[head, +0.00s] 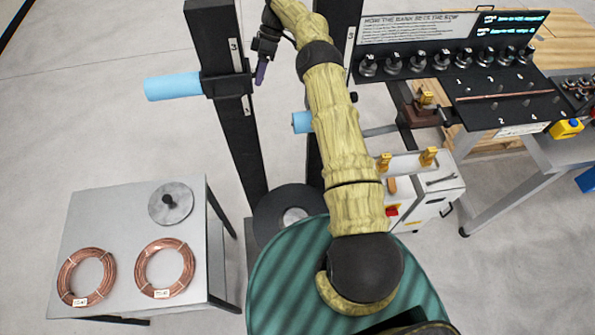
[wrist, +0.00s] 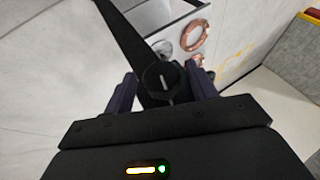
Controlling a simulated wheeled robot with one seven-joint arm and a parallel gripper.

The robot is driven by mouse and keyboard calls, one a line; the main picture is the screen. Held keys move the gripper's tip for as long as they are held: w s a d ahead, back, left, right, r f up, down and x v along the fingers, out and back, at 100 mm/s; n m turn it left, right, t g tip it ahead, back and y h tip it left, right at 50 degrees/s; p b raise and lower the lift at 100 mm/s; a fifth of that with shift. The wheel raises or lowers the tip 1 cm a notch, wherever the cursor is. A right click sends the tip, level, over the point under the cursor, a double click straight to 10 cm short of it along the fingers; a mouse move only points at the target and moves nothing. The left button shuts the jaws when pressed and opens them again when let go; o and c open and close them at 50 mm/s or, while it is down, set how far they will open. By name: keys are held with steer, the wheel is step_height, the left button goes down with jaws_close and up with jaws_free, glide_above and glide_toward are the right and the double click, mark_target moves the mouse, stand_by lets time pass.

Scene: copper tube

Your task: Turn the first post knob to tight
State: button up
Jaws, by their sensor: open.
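Two black upright posts stand at the middle of the head view, the left post (head: 228,130) and the right post, mostly hidden by my arm. The left post carries a black collar (head: 222,84) with a light-blue tube through it. My gripper (head: 262,72) is at the right side of this collar, pointing down. In the wrist view a round black knob (wrist: 161,82) with a pale line on its face lies between the open fingers of my gripper (wrist: 163,90). The fingers stand apart on both sides of it; contact cannot be told. A small dark knob (head: 353,96) shows by the right post.
A grey table (head: 130,220) at lower left holds two copper coils (head: 165,268) and a grey disc (head: 170,203). A bench with a row of knobs (head: 445,60) stands at upper right. A white cabinet (head: 425,190) is right of my arm.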

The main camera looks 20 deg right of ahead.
steer(key=shift+s+t+h, duration=0.15)
steer(key=shift+t+h, duration=0.15)
steer(key=shift+t, duration=0.6)
steer(key=shift+n+t, duration=0.3)
steer(key=shift+t, duration=0.2)
